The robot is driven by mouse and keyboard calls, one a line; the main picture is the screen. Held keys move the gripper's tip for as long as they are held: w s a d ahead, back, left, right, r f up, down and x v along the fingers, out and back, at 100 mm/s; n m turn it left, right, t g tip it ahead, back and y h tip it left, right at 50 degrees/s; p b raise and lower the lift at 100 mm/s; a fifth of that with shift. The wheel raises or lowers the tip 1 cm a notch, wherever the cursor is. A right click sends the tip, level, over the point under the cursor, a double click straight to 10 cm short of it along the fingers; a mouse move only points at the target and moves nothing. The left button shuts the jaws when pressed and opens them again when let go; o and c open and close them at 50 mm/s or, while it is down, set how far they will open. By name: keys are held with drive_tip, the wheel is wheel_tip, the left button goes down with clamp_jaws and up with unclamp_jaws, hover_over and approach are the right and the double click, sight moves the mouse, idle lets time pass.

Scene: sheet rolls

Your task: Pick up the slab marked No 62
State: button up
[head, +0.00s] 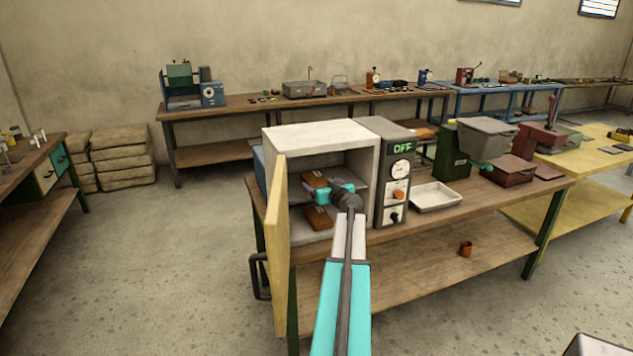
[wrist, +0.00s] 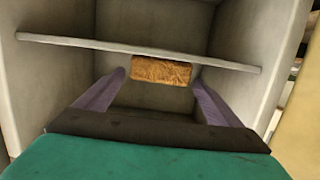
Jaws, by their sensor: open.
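An open cabinet (head: 318,131) holds two brown slabs. The upper slab (head: 314,179) is on the inner shelf. The lower slab (head: 319,218) lies on the cabinet floor, with small pale marks. No number is readable, so I cannot tell which is No 62. My gripper (head: 326,191) reaches in through the open front at about shelf height and covers part of the shelf. In the wrist view my gripper's fingers (wrist: 160,90) are spread, with a brown slab (wrist: 162,70) beyond and between them, apart from both.
The cabinet's yellow door (head: 277,245) stands open at its left. A control panel reading OFF (head: 397,170) adjoins it at right. A white tray (head: 436,196) and a green machine (head: 451,150) share the wooden bench. Cabinet walls (wrist: 245,50) leave limited side room.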

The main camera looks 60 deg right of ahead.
sight(316, 178)
drive_tip(key=shift+w+d+f, duration=0.15)
drive_tip(key=shift+w+d, duration=0.2)
drive_tip(key=shift+w, duration=0.2)
drive_tip(key=shift+p+x, duration=1.35)
drive_tip(key=shift+x, duration=0.25)
drive_tip(key=shift+p+x, duration=0.35)
drive_tip(key=shift+x, duration=0.65)
drive_tip(key=shift+s+d, duration=0.1)
drive_tip(key=shift+c, duration=0.2)
drive_tip(key=c, duration=1.4)
